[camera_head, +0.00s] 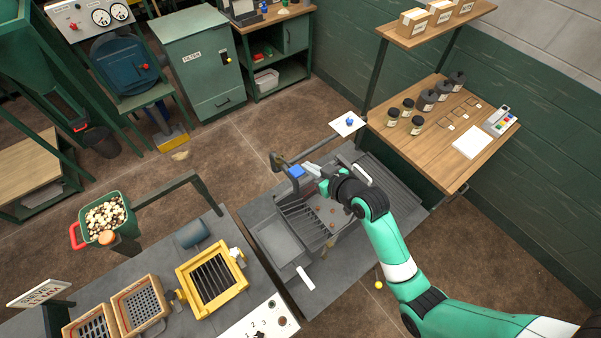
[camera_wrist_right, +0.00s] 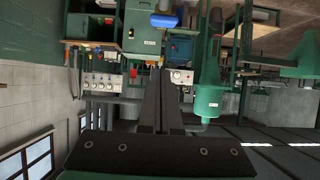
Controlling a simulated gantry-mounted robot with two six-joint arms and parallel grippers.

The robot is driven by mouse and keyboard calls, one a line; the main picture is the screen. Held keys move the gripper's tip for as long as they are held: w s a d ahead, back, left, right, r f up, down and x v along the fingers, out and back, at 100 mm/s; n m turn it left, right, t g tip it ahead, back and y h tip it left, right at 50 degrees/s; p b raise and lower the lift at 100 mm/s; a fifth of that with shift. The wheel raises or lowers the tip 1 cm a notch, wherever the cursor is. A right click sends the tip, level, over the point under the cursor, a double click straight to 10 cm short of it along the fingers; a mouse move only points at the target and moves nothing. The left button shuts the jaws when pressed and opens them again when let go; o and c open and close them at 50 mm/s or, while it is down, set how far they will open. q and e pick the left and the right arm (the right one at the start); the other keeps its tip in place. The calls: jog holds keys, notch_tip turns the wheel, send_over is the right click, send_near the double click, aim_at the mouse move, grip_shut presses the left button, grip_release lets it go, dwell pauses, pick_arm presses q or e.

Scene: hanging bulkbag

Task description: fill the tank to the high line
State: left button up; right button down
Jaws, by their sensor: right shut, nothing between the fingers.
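The tank looks to be the grey basin (camera_head: 352,222) in the middle of the head view, with a slatted rack and several small brown bits inside. I cannot make out a high line or a water level. A bent dark pipe (camera_head: 277,162) with a blue block-like handle (camera_head: 296,171) stands at the basin's far left edge. My right gripper (camera_head: 311,170) is shut and empty, just right of the blue handle; I cannot tell if they touch. Its shut fingers also show in the right wrist view (camera_wrist_right: 162,100). My left gripper is out of view.
A yellow-framed grate (camera_head: 184,281) and wooden sieve trays (camera_head: 138,304) stand at the lower left. A green bucket (camera_head: 122,229) of pale pieces stands beyond them. A wooden shelf (camera_head: 420,150) with dark jars is at the right. Brown floor (camera_head: 235,150) lies open behind the basin.

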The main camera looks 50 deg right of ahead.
send_over(301, 174)
jog(key=w, duration=0.1)
notch_tip(301, 174, down, 3)
jog(key=shift+r, duration=0.1)
jog(key=shift+s+f, duration=0.25)
jog(key=shift+f, duration=0.75)
jog(key=shift+s+f, duration=0.2)
jog(key=shift+f, duration=0.75)
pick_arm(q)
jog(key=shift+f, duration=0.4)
